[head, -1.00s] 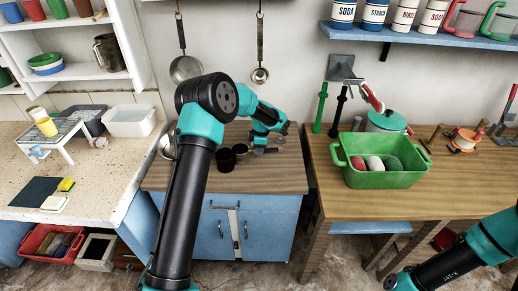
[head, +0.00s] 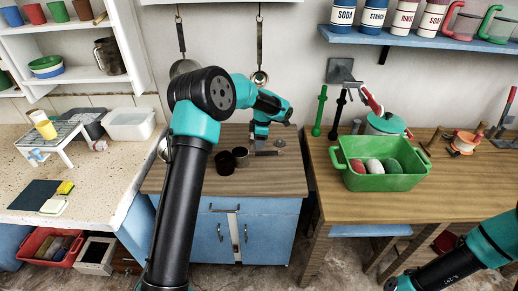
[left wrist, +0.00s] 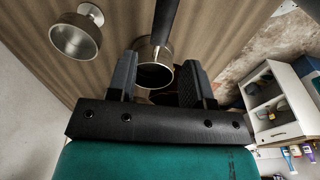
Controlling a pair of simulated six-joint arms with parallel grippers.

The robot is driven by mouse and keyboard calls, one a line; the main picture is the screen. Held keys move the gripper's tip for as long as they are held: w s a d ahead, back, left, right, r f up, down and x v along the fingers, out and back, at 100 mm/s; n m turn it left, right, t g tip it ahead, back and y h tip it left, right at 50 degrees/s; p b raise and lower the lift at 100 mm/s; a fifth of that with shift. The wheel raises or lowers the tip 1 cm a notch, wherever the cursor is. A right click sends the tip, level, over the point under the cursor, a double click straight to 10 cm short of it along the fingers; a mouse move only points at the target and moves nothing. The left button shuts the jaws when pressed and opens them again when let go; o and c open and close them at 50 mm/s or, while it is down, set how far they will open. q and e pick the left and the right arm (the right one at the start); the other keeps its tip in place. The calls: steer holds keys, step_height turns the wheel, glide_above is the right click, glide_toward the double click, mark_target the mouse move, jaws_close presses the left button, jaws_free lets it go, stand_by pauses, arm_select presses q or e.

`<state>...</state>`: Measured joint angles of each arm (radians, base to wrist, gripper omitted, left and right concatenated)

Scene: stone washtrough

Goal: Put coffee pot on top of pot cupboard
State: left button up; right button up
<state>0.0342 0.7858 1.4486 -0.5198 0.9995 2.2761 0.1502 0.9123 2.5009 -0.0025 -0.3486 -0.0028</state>
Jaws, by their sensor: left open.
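I take the small metal pot with a long dark handle (head: 240,154) as the coffee pot. It stands on the wooden top of the blue cupboard (head: 226,229), which I take as the pot cupboard. In the left wrist view the coffee pot (left wrist: 153,72) appears between and beyond the finger tips, its black handle running toward the top edge. My left gripper (head: 259,145) is open and hovers close by the pot; I see no grip on it.
A dark pot (head: 224,163) stands left of the coffee pot. A small metal stemmed cup (left wrist: 76,37) stands to the other side. A pan and a ladle hang on the wall behind. A green basin (head: 381,178) stands on the right table. The cupboard top's front is clear.

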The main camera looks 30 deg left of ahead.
mark_target(261, 153)
arm_select(q)
step_height(261, 153, up, 6)
steer(key=shift+d, duration=0.3)
steer(key=shift+w+a, duration=0.1)
steer(key=shift+a, duration=0.05)
stand_by(0.4)
